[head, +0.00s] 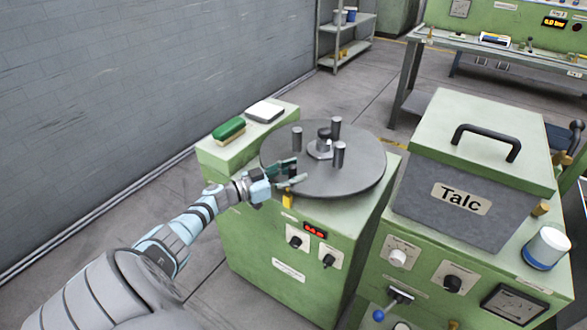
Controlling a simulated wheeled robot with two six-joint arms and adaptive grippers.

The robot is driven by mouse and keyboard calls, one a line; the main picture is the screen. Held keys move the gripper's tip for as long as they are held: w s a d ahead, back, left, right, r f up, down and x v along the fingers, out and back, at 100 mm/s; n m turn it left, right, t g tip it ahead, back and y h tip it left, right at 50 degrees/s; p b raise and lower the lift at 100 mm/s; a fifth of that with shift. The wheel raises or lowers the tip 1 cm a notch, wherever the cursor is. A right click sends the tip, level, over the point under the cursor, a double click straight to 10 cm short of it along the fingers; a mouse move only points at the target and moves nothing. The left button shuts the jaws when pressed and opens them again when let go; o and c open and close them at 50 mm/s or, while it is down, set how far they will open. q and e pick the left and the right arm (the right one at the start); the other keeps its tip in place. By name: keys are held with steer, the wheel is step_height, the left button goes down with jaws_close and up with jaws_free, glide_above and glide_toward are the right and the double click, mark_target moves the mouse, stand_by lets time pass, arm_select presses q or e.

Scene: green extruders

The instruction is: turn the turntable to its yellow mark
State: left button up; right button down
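The turntable (355,180) is a round, dark grey disc on top of a green cabinet. Several upright grey pegs stand on it around a central hub (320,149). A yellow mark (288,200) shows at the cabinet's front top edge, just below the disc's rim. My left gripper (299,170) is over the front left part of the disc, above and close to the yellow mark. Its fingers look apart, with nothing visible between them. It hides part of the rim; whether it touches the disc I cannot tell. My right gripper is not in view.
A green brush (228,130) and a white-topped block (265,111) lie on the ledge left of the disc. The cabinet front has a red display (315,230) and knobs. A lidded Talc box (470,175) with a black handle stands close on the right, beside a white cup (547,247).

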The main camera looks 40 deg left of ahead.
arm_select(q)
steer(key=shift+s, duration=0.1)
steer(key=v, duration=1.1)
steer(key=shift+s+a, duration=0.15)
steer(key=shift+s, duration=0.2)
